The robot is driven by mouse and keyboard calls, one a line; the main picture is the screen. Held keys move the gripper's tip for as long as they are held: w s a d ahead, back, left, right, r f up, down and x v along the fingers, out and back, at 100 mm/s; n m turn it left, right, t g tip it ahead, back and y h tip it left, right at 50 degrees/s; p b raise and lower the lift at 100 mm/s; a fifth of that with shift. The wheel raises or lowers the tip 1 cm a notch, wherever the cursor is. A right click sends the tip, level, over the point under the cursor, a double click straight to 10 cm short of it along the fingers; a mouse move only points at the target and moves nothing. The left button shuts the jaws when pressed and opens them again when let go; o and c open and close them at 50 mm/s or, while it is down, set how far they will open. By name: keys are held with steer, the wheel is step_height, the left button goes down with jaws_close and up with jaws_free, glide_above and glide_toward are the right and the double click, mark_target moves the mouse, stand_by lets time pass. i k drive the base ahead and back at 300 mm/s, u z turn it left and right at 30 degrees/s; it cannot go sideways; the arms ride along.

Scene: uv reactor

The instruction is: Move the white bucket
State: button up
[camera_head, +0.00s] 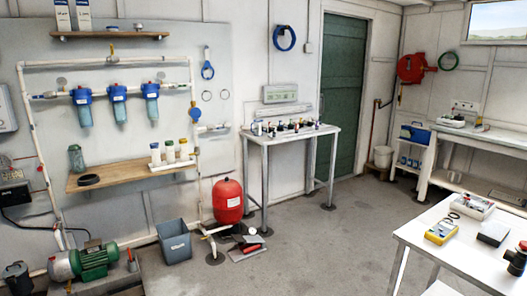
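My gripper is not in the camera_head view.
A green door (343,95) is left of the bucket, a workbench (428,150) right of it. A white table (425,238) fills the lower right. A small table (335,134), red tank (228,200) and grey bin (174,242) stand left. Middle floor (330,235) is clear.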

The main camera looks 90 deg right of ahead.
mark_target(384, 156)
steer(key=z, duration=3.2)
steer(key=i, duration=4.75)
steer(key=z, duration=1)
